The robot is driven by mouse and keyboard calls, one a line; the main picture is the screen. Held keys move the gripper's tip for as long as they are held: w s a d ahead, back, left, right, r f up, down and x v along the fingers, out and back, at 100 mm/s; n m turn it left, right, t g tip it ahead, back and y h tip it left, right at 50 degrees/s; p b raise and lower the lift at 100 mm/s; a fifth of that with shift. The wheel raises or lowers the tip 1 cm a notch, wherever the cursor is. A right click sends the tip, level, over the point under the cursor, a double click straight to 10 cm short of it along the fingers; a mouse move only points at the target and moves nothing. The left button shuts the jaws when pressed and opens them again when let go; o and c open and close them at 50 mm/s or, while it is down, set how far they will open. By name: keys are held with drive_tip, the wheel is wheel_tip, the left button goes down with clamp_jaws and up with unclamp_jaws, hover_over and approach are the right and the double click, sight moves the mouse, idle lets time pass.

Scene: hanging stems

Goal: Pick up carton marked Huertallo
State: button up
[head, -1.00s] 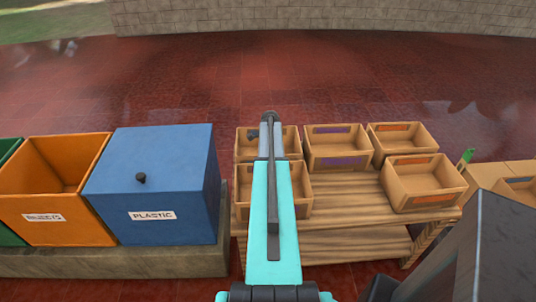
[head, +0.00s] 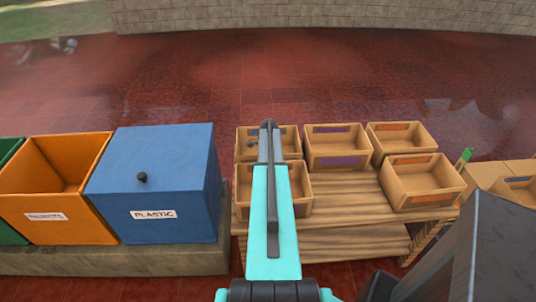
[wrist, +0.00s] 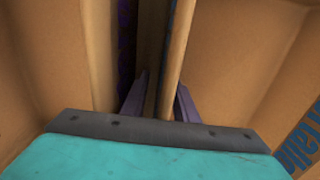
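A tan carton fills the right of the wrist view, with a blue label (wrist: 303,145) on it whose visible letters end in "tallo"; the rest is cut off. My gripper (wrist: 160,90) reaches down with its two dark fingers apart, one on each side of a thin carton wall (wrist: 177,45). A gap shows between the fingers, and I cannot tell whether they touch the wall. In the head view, my arm covers parts of the back left carton (head: 246,150), which has a blue label, and the front left carton (head: 300,193). My fingertips are hidden there.
The wooden stand (head: 345,205) also holds a carton with purple labels (head: 338,150) and two with orange labels, at back right (head: 402,146) and front right (head: 422,190). A blue PLASTIC bin (head: 155,190) and an orange bin (head: 60,190) stand at left.

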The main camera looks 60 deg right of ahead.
clamp_jaws()
idle(1.3)
